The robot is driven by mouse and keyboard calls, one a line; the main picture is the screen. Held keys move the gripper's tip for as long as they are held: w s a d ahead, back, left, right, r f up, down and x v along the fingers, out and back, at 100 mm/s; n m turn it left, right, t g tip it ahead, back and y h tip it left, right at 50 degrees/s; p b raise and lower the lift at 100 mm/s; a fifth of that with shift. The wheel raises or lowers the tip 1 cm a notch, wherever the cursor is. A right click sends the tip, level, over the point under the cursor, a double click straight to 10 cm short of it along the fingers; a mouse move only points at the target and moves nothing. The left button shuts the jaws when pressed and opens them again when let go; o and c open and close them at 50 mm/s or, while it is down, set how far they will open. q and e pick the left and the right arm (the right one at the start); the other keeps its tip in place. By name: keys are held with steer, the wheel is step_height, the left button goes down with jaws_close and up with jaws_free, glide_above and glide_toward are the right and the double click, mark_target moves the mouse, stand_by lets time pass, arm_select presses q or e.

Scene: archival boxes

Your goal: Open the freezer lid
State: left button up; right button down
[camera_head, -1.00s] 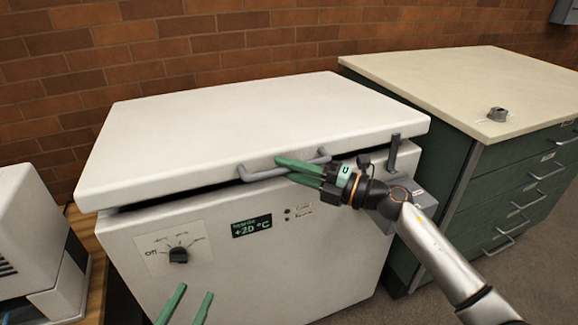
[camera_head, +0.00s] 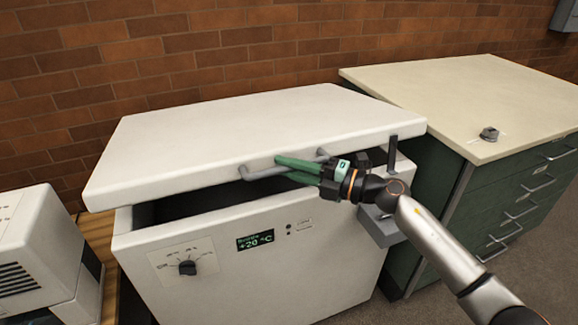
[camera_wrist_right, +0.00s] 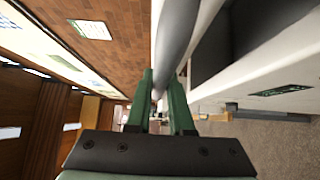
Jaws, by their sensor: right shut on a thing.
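The white chest freezer (camera_head: 320,270) stands against the brick wall, with a knob and a green +20 °C display on its front. Its white lid (camera_head: 240,135) is raised at the front, with a dark gap below it. The grey bar handle (camera_head: 262,173) is on the lid's front edge. My right gripper (camera_head: 285,165) is shut on the handle, its green fingers reaching in from the right. In the right wrist view the grey handle (camera_wrist_right: 176,40) runs between the green fingers. My left gripper does not show now.
A green drawer cabinet (camera_head: 520,190) with a pale top stands close on the right, a small grey object (camera_head: 489,134) on it. A white device (camera_head: 45,250) stands at the left. A grey latch box (camera_head: 380,228) is on the freezer's front right.

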steer(key=shift+w+r+p, duration=0.2)
steer(key=shift+r+p, duration=0.55)
steer(key=shift+r, duration=0.15)
steer(key=shift+w+r+p, duration=0.2)
steer(key=shift+r+p, duration=0.5)
steer(key=shift+r, duration=0.15)
steer(key=shift+w+a+r+m+p, duration=0.1)
steer(key=shift+r+m+p, duration=0.2)
steer(key=shift+p, duration=0.05)
step_height(320, 180, up, 9)
steer(key=p, duration=0.7)
glide_above(287, 148)
steer(key=a, duration=0.1)
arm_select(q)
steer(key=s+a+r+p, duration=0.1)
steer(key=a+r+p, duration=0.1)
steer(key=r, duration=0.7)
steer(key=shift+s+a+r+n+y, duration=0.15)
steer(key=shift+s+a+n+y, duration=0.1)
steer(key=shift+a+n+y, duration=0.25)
arm_select(e)
steer(key=w+a+r, duration=0.2)
steer(key=w+r, duration=0.4)
steer(key=r, duration=0.4)
steer(key=shift+a+r+h, duration=0.2)
steer(key=shift+r+h, duration=0.1)
steer(key=c, duration=0.8)
jaws_free()
steer(key=shift+f, duration=0.1)
